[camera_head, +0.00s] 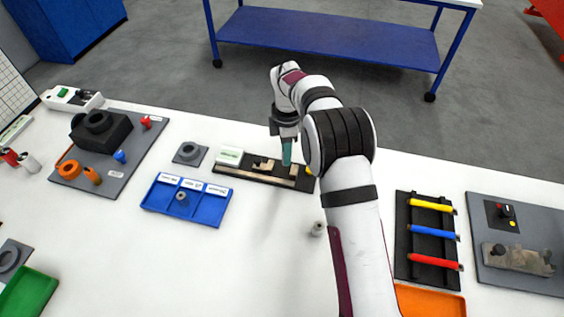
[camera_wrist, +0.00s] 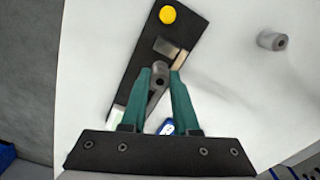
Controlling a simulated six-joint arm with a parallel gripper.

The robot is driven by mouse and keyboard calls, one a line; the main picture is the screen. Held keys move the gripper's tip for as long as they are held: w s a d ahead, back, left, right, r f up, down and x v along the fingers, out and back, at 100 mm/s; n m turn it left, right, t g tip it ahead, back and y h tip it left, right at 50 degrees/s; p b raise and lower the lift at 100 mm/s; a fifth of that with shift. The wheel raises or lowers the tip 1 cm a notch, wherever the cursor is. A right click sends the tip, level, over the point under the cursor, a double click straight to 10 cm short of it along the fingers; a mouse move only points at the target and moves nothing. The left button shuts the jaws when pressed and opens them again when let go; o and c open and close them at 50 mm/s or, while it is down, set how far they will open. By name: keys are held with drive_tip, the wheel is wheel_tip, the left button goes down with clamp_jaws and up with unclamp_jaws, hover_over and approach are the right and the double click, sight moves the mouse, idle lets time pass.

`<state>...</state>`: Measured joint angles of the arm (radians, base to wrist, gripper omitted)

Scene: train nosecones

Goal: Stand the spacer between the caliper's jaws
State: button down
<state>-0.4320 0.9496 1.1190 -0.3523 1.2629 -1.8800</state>
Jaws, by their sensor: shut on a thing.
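The caliper (camera_head: 265,169) lies on a black board on the white table, with pale jaws and a yellow knob at its right end. The black board also shows in the wrist view (camera_wrist: 184,28), with a metal piece and a pale jaw (camera_wrist: 179,59) just past the fingertips. My gripper (camera_head: 286,153) is over the right part of the board. In the wrist view its green fingers (camera_wrist: 160,76) are shut on a grey spacer (camera_wrist: 158,84) with a hole in its end. The head view does not clearly show the spacer, and its height above the board cannot be told.
Another grey cylinder (camera_head: 318,229) stands on the table in front of the board. A blue tray (camera_head: 213,212) with labelled compartments holds a similar small cylinder (camera_head: 181,196). A black rack (camera_head: 413,268) with coloured bars is at right.

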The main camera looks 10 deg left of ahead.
drive_tip(key=f, duration=0.2)
drive_tip(key=a+f, duration=0.1)
drive_tip(key=f, duration=0.1)
drive_tip(key=shift+a+f, duration=0.1)
drive_tip(key=shift+f, duration=0.25)
drive_tip(key=c, duration=0.7)
unclamp_jaws()
drive_tip(key=shift+f, duration=0.15)
drive_tip(key=shift+o, duration=0.2)
